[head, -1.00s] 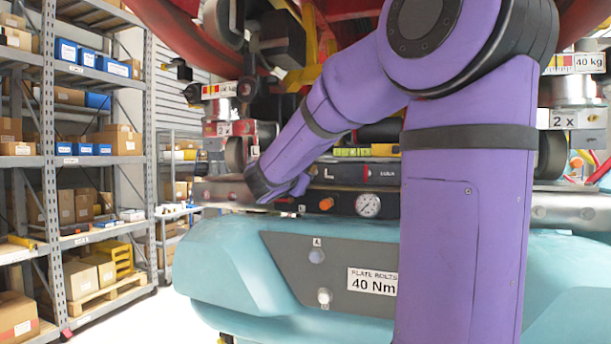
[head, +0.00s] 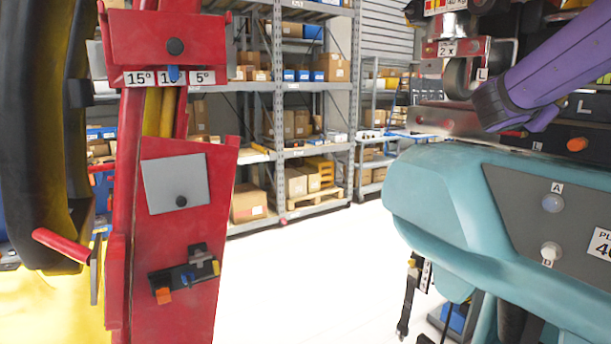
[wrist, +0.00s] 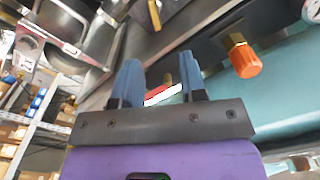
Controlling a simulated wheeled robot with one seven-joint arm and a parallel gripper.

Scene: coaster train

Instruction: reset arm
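My purple arm (head: 565,65) reaches in from the upper right of the head view, in front of the train car. Its wrist end is beside the metal beam, near the orange knob (head: 577,144); the fingers cannot be made out there. In the wrist view my gripper (wrist: 160,72) shows two blue fingers standing apart, with nothing visibly clamped between them. A red and white piece (wrist: 162,94) shows in the gap; I cannot tell its distance. The orange knob (wrist: 245,62) is to the right of the fingers in the wrist view.
A red post (head: 180,240) with angle labels and a black-and-yellow structure (head: 40,150) stand at left. Shelving (head: 355,100) stands behind. The white floor between is clear.

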